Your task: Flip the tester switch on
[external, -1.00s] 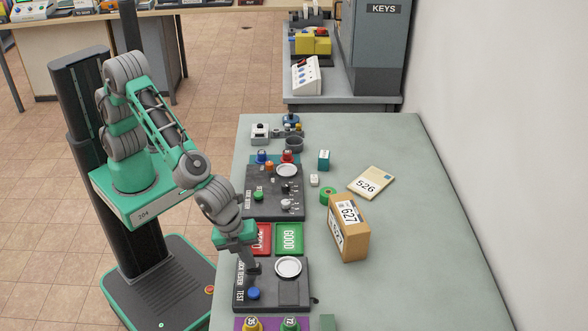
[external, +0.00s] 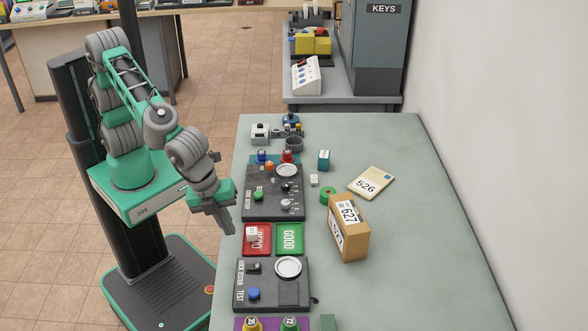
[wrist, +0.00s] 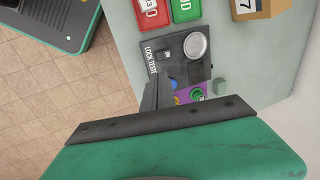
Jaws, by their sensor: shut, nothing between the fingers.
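The lock tester (external: 272,301), a dark panel with a round silver plate (external: 288,267) and a blue button (external: 253,294), lies near the bench's left edge. A small switch (external: 253,267) sits at its upper left; it also shows in the wrist view (wrist: 167,54). Its position is too small to read. A second dark tester (external: 262,210) with a green button lies farther up the bench. My gripper (external: 229,231) is shut and empty, raised to the left of the red tray, apart from both testers. In the wrist view its fingers hide part of the lock tester's lower left.
A red tray (external: 265,249) with a small white cube (external: 251,233) and a green GOOD tray (external: 289,239) lie between the testers. A box marked 627 (external: 349,226) stands to their right. A purple mat (external: 271,324) with coloured pieces lies at the front.

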